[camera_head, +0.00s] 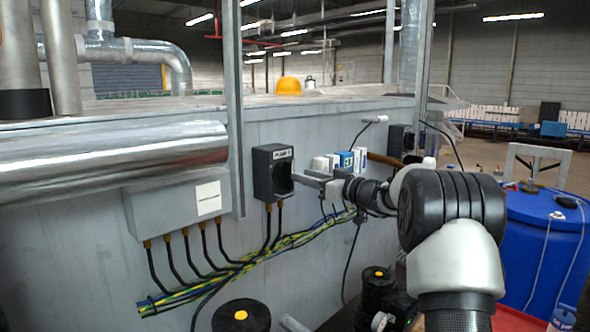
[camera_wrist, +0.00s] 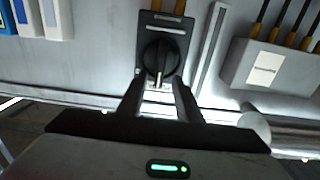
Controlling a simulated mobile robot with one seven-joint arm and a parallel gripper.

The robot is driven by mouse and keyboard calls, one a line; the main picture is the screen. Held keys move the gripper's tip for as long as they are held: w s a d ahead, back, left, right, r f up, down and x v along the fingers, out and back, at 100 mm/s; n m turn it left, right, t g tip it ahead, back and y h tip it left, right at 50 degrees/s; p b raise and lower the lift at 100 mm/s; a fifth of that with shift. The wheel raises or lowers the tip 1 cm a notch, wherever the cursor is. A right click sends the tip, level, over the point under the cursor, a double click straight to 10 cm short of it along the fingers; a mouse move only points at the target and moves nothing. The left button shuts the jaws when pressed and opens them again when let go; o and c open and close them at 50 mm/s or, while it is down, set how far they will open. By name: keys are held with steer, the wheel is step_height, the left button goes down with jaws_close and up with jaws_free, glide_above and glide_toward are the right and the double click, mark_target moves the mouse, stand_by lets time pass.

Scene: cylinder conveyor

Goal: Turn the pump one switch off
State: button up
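The pump one switch is a dark box (camera_head: 265,172) on the grey metal wall, with a label at its top that seems to read "PUMP 1". In the wrist view its black rotary knob (camera_wrist: 160,57) shows face-on, its grip bar upright in the picture with a pale mark at the lower end. My gripper (camera_head: 302,178) reaches in from the right in the head view, close to the switch face. In the wrist view my gripper (camera_wrist: 158,82) is open and empty. Its two fingertips lie apart at the lower left and right of the knob; contact cannot be told.
A grey junction box (camera_head: 175,205) with cables is left of the switch. White and blue boxes (camera_head: 345,161) are on the wall behind my arm. Another dark box (camera_head: 398,139) is farther right. A blue barrel (camera_head: 540,240) stands at right; black-topped drums (camera_head: 241,316) are below.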

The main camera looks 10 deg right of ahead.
mark_target(289, 175)
steer(key=p+x, duration=0.1)
steer(key=x, duration=0.4)
jaws_close()
